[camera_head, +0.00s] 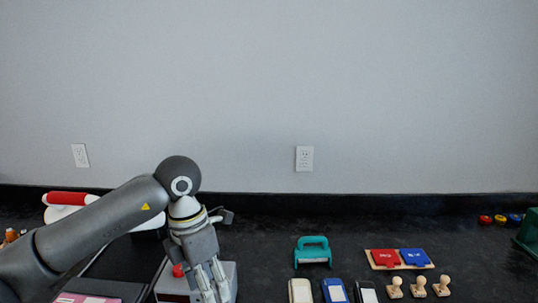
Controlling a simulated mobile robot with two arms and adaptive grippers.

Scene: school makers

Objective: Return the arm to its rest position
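My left arm comes in from the left, bends at a dark grey joint and points down. My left gripper (214,288) hangs over a grey box (231,270) with a red knob (178,270) on the black counter. The knob is just left of the fingers. The fingers point down in front of the box, and I cannot tell whether they touch it. Their tips are close to the bottom edge of the view, and how far apart they are is unclear. My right gripper is not in view.
A teal hole punch (313,251) stands right of my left gripper. Red (384,257) and blue (414,256) pads lie on a wooden board. Several wooden stamps (419,287) and small cases (334,290) line the front. A red and white object (66,205) is behind my arm.

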